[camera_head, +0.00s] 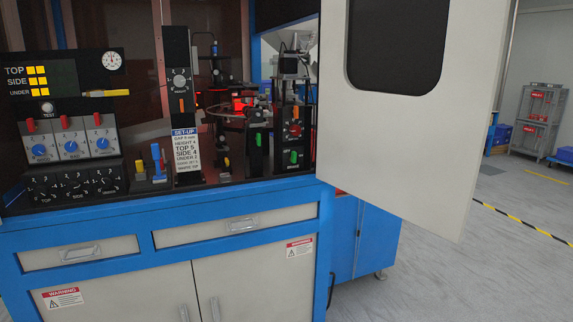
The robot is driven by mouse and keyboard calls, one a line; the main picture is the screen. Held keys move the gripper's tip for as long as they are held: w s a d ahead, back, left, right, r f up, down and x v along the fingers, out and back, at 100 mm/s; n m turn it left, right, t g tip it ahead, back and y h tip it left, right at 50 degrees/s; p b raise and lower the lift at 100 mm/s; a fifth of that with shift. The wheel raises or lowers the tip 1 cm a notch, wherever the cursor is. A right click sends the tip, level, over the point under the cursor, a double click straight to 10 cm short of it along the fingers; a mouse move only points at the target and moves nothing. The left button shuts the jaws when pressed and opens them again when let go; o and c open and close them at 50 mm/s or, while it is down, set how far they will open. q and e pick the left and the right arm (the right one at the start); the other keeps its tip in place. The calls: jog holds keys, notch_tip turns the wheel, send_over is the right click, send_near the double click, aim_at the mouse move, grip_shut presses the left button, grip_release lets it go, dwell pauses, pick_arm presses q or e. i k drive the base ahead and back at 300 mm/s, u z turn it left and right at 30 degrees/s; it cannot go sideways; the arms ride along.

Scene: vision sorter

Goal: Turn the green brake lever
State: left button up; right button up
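One upright green piece (293,157) sits low on the right black panel (306,150). A third green piece (258,139) is on a shorter black post to the left. The labels there are too small to read. Neither of my grippers is in view.
A large white door (420,130) with a dark window stands open, just right of the panel. A blue bench (150,225) with drawers runs along the front. Control panels (70,140), a yellow-handled tool (105,93) and a set-up card (187,152) are to the left.

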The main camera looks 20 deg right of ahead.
aim_at(292, 159)
jog(key=u, duration=0.5)
jog(key=k, duration=1.15)
jog(key=u, duration=0.3)
jog(key=i, duration=2.1)
jog(key=z, duration=1.75)
jog(key=i, duration=0.85)
jog(key=z, duration=0.85)
